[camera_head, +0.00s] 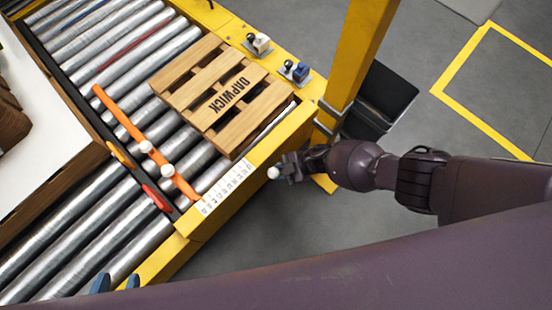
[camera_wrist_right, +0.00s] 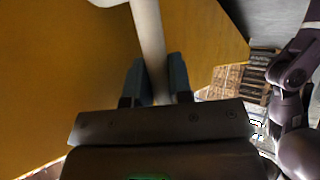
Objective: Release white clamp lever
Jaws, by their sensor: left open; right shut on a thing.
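The white clamp lever (camera_wrist_right: 150,45) is a pale rod in the right wrist view, running up from between the blue fingers of my right gripper (camera_wrist_right: 155,82). That gripper is shut on it. In the head view my right gripper (camera_head: 287,168) is at the yellow frame's near side, with a white ball end (camera_head: 273,173) at its tip. My left gripper (camera_head: 117,282) is at the bottom left. Its two blue fingertips stand apart and empty over the frame's near corner; the rest is hidden behind my arm.
An orange bar (camera_head: 126,128) with white knobs crosses the rollers. Small orange (camera_head: 121,156) and red (camera_head: 157,197) levers sit on the divider. A yellow post (camera_head: 357,50) stands behind my right gripper.

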